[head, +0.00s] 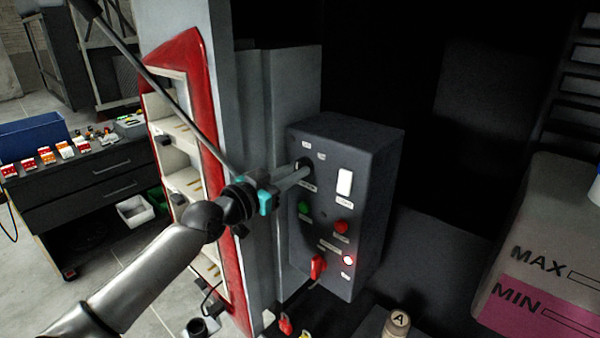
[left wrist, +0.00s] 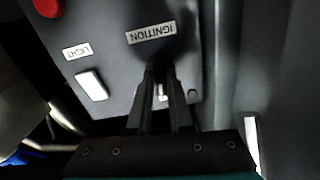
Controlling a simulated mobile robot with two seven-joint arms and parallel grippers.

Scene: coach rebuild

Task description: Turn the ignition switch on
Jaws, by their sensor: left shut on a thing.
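The ignition switch (head: 304,162) is on the upper left of the dark control box (head: 372,165); my fingers hide most of it. My left gripper (head: 304,172) reaches it from the left, its fingers shut on the switch. In the left wrist view the fingers (left wrist: 160,75) come together just below the upside-down IGNITION label (left wrist: 151,33). A small pale part shows between them, but the switch's angle cannot be told. My right gripper is not in view.
A thin rod (head: 165,92) slants down behind my gripper. A grey post stands left of the box.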

